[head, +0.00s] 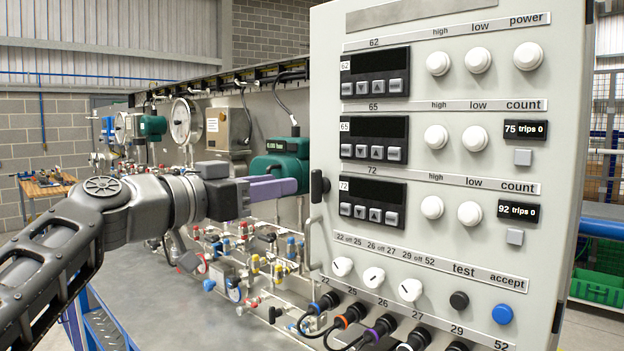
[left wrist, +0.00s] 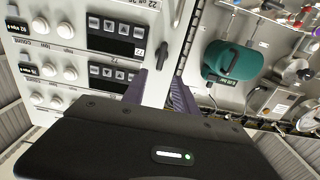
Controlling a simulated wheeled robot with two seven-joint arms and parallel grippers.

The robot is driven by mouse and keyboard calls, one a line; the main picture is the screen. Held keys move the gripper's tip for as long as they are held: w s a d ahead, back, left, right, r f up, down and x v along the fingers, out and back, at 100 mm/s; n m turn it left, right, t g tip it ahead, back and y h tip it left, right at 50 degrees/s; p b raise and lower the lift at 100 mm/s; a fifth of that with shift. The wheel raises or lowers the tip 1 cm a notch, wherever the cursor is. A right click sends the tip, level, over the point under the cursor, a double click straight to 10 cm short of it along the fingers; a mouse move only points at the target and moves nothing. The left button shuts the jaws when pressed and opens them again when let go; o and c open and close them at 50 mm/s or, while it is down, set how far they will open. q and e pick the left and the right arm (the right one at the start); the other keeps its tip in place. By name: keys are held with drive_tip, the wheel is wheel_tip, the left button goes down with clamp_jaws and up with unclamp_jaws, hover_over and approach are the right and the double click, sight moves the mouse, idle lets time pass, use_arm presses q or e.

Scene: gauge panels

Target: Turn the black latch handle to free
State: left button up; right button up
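The black latch handle (head: 318,187) sits upright on the left edge of the grey gauge panel (head: 420,222). In the left wrist view the latch handle (left wrist: 161,55) appears as a small dark bar on the panel's edge, just beyond and between the fingertips. My left gripper (head: 284,188) comes in from the left with its purple fingers pointing at the handle. In the left wrist view the gripper (left wrist: 158,84) has its fingers apart with nothing between them. A gap seems to remain between fingertips and handle. My right gripper is not in view.
A silver pull handle (head: 312,243) is just below the latch. A green unit (head: 285,160) stands behind my fingers. Valves and pipes (head: 250,265) fill the bench below the left arm. Plugs with cables (head: 350,316) hang along the panel's lower edge.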

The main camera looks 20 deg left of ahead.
sight(312, 179)
use_arm(q)
drive_tip(key=p+x, duration=0.3)
drive_tip(key=x, duration=0.3)
drive_tip(key=shift+w+d+r, duration=0.1)
drive_tip(key=shift+w+d, duration=0.05)
drive_tip(key=shift+w, duration=0.2)
drive_tip(key=shift+w+d+p, duration=0.2)
drive_tip(key=shift+w+p, duration=0.1)
drive_tip(key=shift+w, duration=0.25)
clamp_jaws()
